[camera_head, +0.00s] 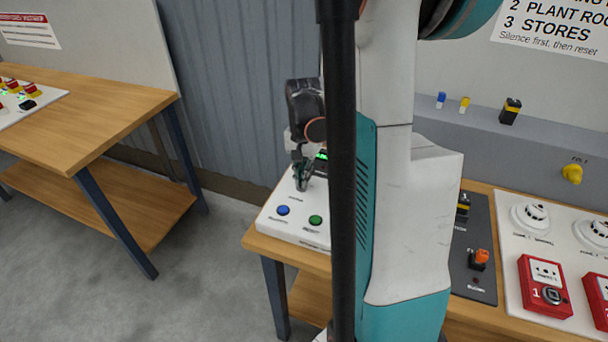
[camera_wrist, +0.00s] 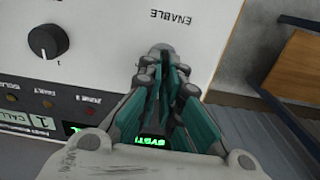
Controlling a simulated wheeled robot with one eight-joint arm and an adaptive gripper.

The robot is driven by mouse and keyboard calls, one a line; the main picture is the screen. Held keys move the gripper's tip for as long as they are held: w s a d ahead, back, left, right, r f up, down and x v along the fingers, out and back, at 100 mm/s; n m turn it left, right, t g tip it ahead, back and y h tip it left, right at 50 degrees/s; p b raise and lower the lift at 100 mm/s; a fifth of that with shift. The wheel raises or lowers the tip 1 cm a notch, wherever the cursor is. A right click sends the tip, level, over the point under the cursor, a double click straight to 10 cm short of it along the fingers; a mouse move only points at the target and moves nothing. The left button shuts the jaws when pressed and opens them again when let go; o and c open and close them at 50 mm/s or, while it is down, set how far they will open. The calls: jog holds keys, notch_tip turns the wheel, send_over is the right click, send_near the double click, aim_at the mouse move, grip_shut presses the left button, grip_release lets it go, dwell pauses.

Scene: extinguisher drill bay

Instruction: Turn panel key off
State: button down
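A white control panel (camera_head: 268,222) stands on the left end of the right-hand bench. It carries a blue button (camera_head: 283,210), a green button (camera_head: 315,220) and a small lit green display (camera_head: 321,156). My gripper (camera_head: 302,180) points down at the panel's upper left part. In the wrist view my gripper (camera_wrist: 163,66) has its teal fingers close together at the panel face, just beside the upside-down ENABLE label (camera_wrist: 171,18). A grey round part, seemingly the panel key (camera_wrist: 161,49), shows at the fingertips. The fingers seem shut on it and hide most of it.
A black rotary knob (camera_wrist: 48,41) is beside the fingers in the wrist view. Small indicator lamps (camera_wrist: 49,104) lie near it. Another wooden bench (camera_head: 95,90) stands at left, with open floor (camera_head: 200,270) between. Red call points (camera_head: 545,285) and detectors (camera_head: 530,215) are at right.

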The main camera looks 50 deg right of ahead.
jog(key=shift+n, duration=0.3)
jog(key=c, duration=1.8)
grip_release()
notch_tip(320, 180, up, 12)
jog(key=shift+w+a, duration=0.1)
